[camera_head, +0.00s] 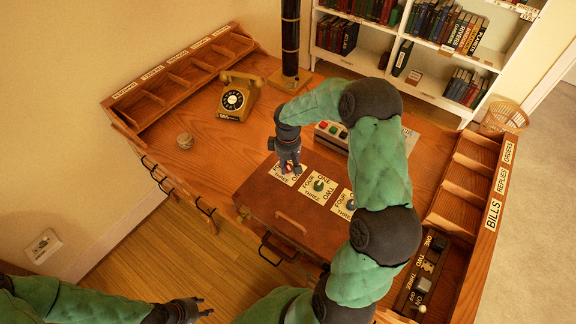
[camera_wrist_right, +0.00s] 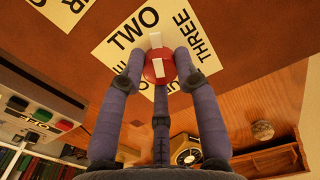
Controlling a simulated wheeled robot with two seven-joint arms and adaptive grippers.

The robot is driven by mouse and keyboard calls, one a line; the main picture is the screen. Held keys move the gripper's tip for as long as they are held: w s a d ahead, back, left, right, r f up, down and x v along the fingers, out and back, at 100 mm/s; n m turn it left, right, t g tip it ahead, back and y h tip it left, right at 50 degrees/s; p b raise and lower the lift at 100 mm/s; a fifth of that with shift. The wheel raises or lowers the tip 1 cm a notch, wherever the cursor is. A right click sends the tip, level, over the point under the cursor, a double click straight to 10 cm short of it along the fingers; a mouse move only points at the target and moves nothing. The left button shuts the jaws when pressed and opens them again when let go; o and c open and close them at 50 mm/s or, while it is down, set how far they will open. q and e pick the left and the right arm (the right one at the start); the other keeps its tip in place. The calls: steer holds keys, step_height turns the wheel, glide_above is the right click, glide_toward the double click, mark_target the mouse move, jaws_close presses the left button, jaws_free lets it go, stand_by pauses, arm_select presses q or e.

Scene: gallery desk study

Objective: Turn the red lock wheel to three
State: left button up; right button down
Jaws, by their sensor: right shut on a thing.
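The red lock wheel (camera_wrist_right: 158,70) sits on a cream card (camera_wrist_right: 112,55) with number words around it. In the right wrist view, TWO is at its upper left and THREE at its right; the other words are partly hidden. A white bar on the wheel points up, between TWO and THREE, nearer TWO. My right gripper (camera_wrist_right: 159,62) is shut on the wheel, its fingers around the rim. In the head view, my right gripper (camera_head: 290,168) covers most of the wheel on the brown case. My left gripper (camera_head: 204,306) is open and empty at the bottom, off the desk.
Two more lock wheels, a green one (camera_head: 319,185) and one partly hidden (camera_head: 350,204), sit on cards to the right. A button box (camera_head: 332,134) stands behind. A yellow telephone (camera_head: 238,97) and a small round object (camera_head: 185,141) are at left. Switches (camera_head: 423,285) line the right side.

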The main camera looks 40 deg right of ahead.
mark_target(288, 166)
steer(key=m+b, duration=0.1)
steer(key=m, duration=0.5)
steer(key=shift+b, duration=0.3)
steer(key=m+b, duration=0.1)
steer(key=m, duration=0.5)
steer(key=shift+m, duration=0.3)
steer(key=c, duration=0.9)
jaws_free()
step_height(288, 166, up, 12)
